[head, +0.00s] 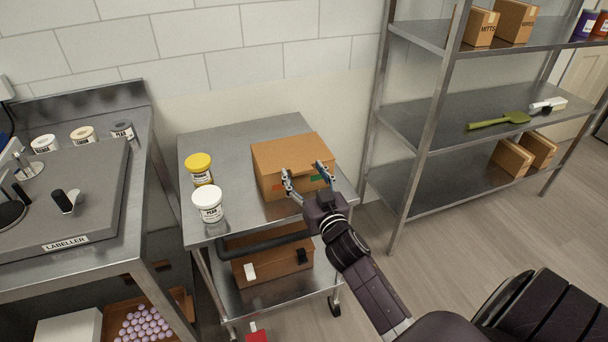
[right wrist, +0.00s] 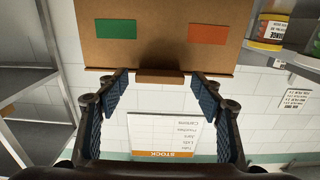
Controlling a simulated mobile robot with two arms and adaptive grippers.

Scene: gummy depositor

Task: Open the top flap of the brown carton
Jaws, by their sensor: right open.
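The brown carton (head: 290,152) stands on the upper shelf of the metal cart. Its top flap looks flat and closed. In the right wrist view the picture is upside down, and the carton face (right wrist: 165,40) shows a green and an orange patch. A small brown tab (right wrist: 160,79) sticks out at the lid edge. My right gripper (head: 306,177) is open at the carton's front top edge. In the right wrist view its fingertips (right wrist: 160,86) are on either side of the tab, with gaps showing. My left gripper is not in view.
A yellow-lidded jar (head: 200,170) and a white-lidded jar (head: 208,206) stand left of the carton on the cart (head: 235,138). Another brown box (head: 272,266) sits on its lower shelf. The labeller bench (head: 110,225) is left, a metal rack (head: 425,125) right.

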